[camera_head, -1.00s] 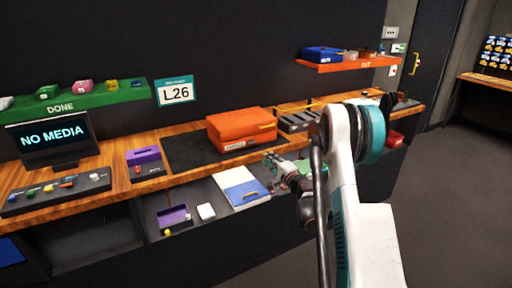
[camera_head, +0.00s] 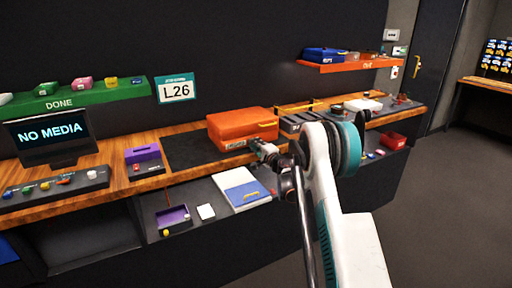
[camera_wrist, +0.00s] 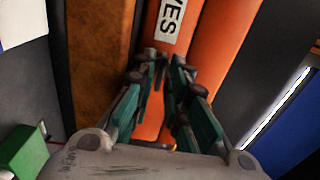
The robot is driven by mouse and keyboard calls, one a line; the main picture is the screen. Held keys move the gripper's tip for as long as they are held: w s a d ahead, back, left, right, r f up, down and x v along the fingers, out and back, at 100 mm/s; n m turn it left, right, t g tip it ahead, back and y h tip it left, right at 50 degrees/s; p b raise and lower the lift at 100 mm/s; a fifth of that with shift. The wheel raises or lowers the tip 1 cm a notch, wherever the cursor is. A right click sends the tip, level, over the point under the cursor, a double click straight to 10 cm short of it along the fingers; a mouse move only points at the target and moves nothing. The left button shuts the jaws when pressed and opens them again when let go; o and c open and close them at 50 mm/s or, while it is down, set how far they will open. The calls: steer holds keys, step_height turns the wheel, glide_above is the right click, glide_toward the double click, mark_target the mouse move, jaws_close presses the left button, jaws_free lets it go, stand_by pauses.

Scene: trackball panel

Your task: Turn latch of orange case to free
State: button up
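The orange case (camera_head: 236,122) lies closed on the dark mat at the wooden counter's middle. A small yellow part (camera_head: 267,125) shows at its right front; I cannot tell whether it is the latch. In the wrist view, the orange case (camera_wrist: 212,50) fills the upper middle, with a white label (camera_wrist: 168,20) ending in "VES". My gripper (camera_head: 258,146) is at the case's lower front right. In the wrist view, my gripper's fingertips (camera_wrist: 166,74) point at the case, a narrow gap between them with orange behind. I cannot tell whether they touch it. No latch is clear there.
The wooden counter edge (camera_wrist: 98,50) runs close beside the fingers. A blue-and-white folder (camera_head: 243,188) lies on the lower shelf below. A purple box (camera_head: 143,153) stands left of the mat. Grey slotted holders (camera_head: 300,120) stand just right of the case.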

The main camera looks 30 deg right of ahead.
jaws_close()
steer(key=shift+m, duration=0.3)
steer(key=m, duration=0.3)
steer(key=shift+m, duration=0.4)
steer(key=m, duration=0.9)
steer(key=shift+m, duration=2.2)
